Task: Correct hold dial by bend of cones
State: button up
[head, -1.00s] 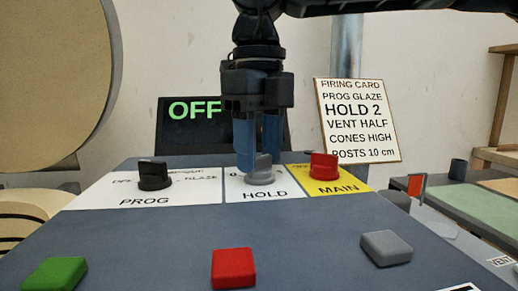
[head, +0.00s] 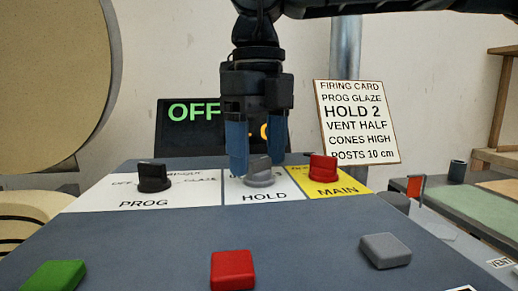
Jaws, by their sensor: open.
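The grey HOLD dial (head: 259,172) sits on its white panel between the PROG and MAIN panels. My gripper (head: 259,168) is open, with its blue fingers on either side of the dial's upper part. I cannot tell whether the fingers touch it. The dial's scale is mostly hidden behind the dial and fingers. The firing card (head: 359,122) at the right reads PROG GLAZE, HOLD 2, VENT HALF, CONES HIGH, POSTS 10 cm. No cones can be made out in this view.
The black PROG knob (head: 154,177) stands left and the red MAIN knob (head: 323,168) close at right. Green (head: 54,275), red (head: 233,269) and grey (head: 385,251) buttons lie in front. A dark display (head: 180,128) behind reads OFF, partly hidden by my gripper.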

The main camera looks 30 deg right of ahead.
aim_at(259, 159)
notch_tip(259, 159, up, 8)
jog(key=p, duration=0.5)
jog(key=shift+f, duration=0.1)
jog(key=shift+f, duration=0.1)
